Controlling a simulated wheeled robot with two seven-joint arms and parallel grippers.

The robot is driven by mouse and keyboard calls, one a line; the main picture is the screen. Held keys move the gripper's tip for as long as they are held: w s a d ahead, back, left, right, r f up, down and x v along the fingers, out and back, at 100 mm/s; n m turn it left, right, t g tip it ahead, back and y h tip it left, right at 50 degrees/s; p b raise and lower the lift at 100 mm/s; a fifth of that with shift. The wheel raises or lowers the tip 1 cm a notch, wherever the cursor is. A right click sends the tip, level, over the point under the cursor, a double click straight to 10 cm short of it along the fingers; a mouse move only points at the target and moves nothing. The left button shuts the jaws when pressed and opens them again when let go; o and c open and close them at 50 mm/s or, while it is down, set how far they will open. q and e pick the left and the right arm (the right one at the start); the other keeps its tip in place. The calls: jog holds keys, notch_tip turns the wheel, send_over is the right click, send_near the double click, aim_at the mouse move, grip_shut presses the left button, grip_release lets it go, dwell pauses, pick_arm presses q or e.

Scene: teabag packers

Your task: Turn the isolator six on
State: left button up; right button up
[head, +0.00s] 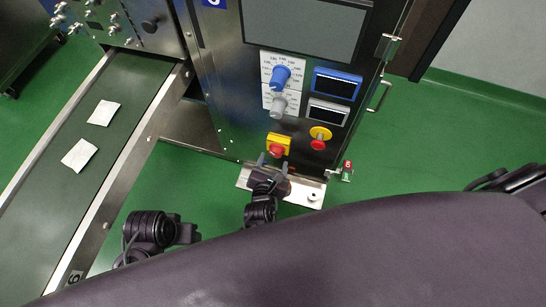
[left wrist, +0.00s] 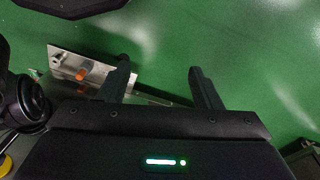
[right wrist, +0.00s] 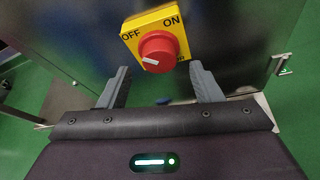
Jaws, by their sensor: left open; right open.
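The isolator is a yellow box with a red rotary knob, low on the dark machine front in the head view (head: 286,141). In the right wrist view the yellow box (right wrist: 133,34) reads OFF at left and ON at right. Its red knob (right wrist: 163,46) has a white mark at its lower left, on the OFF side. My right gripper (head: 273,161) is open just below the isolator; in the right wrist view its fingers (right wrist: 160,80) stand either side below the knob, apart from it. My left gripper (left wrist: 160,72) is open and empty over green floor.
Above the isolator are a blue knob (head: 281,76), a grey knob (head: 278,106) and two displays. A yellow-and-red button (head: 319,138) sits to its right. A metal plate (head: 308,194) lies below. A conveyor (head: 50,190) with two white packets runs at left.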

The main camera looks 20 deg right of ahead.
aim_at(275, 155)
jog(key=shift+b+x, duration=0.45)
jog(key=shift+x, duration=1.3)
jog(key=c, duration=1)
